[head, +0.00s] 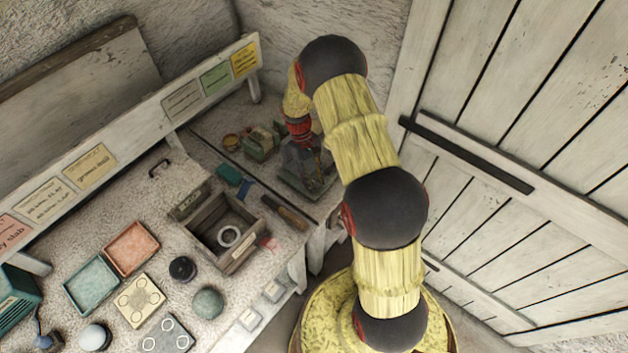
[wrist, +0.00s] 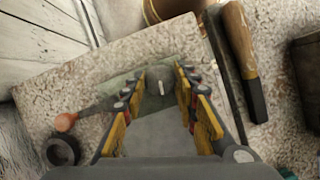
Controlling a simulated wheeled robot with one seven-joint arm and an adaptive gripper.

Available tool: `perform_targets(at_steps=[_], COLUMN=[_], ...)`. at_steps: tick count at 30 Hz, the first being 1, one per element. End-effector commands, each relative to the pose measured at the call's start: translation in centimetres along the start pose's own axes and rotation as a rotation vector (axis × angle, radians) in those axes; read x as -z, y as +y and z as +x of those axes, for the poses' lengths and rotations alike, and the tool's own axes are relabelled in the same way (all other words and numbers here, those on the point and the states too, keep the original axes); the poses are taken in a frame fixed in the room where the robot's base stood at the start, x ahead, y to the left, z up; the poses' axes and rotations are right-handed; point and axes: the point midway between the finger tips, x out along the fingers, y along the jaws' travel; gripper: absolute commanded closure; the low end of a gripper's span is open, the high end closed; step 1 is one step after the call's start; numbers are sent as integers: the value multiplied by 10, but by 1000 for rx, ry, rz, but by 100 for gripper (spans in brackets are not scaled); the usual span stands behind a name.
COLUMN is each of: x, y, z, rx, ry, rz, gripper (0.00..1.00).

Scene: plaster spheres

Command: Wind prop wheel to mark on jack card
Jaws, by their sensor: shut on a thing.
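In the wrist view the two yellow-padded fingers of my gripper (wrist: 162,78) reach to both sides of a dark round knob (wrist: 160,86) with a pale line on its face. I take it for the prop wheel; the fingers are shut on it. A grey-green plate lies under it. A dark rod with an orange ball end (wrist: 66,122) sticks out to the left. In the head view my gripper (head: 316,158) is down at a grey device (head: 296,168) at the bench's right end, partly hiding it.
A wooden-handled tool (wrist: 238,42) lies right of the fingers, and a dark ring (wrist: 62,150) at left. A wooden box (head: 213,254) with a pale ring inside, a green box (head: 262,140) and trays stand on the bench. Cards (head: 215,77) line the rail. A plank door (head: 545,130) is at right.

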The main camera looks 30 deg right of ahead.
Motion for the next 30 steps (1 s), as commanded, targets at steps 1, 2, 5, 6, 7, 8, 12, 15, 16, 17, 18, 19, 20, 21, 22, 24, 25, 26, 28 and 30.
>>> perform_targets(at_steps=[1,2,5,6,7,8,12,15,16,17,18,19,20,21,22,24,25,26,28,30], x=[0,0,0,0,0,0,0,0,0,0,0,0,0,0,0,0,0,0,0,0], y=[1,1,1,1,1,1,1,1,1,1,1,1,1,1,1,1,1,1,1,1], z=[0,0,0,0,0,0,0,0,0,0,0,0,0,0,0,0,0,0,0,0], rx=[12,19,38,45,50,53,66,72,73,73,74,74,74,74,74,74,74,74,74,74], ry=[1,1,0,0,0,0,0,0,0,0,0,0,0,0,0,0,0,0,0,0], rz=[27,44,91,108,118,127,160,172,174,176,177,178,178,178,178,178,178,178,178,177], gripper=[96,96,96,96,96,96,96,96,96,96,96,96,96,96,96,96,96,96,96,66])
